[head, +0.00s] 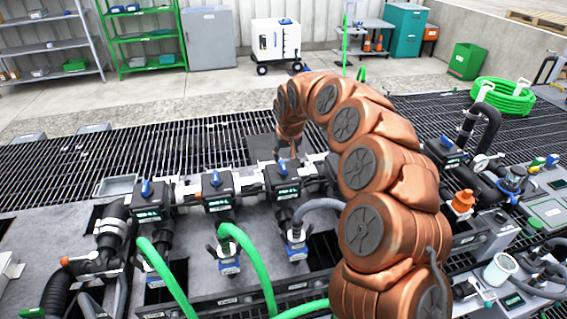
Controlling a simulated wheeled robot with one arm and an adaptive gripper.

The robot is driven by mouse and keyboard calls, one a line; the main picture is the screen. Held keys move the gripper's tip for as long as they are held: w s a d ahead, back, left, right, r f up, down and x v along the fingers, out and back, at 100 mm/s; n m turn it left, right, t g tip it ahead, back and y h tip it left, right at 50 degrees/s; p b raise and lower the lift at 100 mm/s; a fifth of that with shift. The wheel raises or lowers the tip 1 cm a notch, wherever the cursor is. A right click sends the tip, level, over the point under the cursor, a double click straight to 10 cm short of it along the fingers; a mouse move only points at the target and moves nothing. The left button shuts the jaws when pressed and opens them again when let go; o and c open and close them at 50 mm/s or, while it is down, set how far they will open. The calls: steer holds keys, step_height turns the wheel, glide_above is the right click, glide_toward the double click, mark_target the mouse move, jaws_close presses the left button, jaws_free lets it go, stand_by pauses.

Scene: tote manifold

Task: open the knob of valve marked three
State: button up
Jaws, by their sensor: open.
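A row of dark valves with blue knobs stands on the grey manifold. The left valve's knob (146,188), the middle valve's knob (215,178) and the right valve's knob (282,165) all show. Each valve has a small green-lit label, too small to read, so I cannot tell which is marked three. My copper-coloured arm arches over from the lower right. My gripper (288,148) hangs at its far end, small and dark, just above and behind the right valve's knob. It is open; its fingers are hard to make out. My arm hides the manifold further right.
Green hoses (250,262) and a grey hose (318,206) run from fittings in front of the valves. An orange cap (463,201) and more pipework stand right of my arm. Shelves and a white wheeled cabinet (275,41) stand far back.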

mark_target(283, 165)
steer(key=shift+p+x, duration=1)
steer(key=shift+x, duration=2.1)
steer(key=shift+c, duration=0.4)
jaws_close()
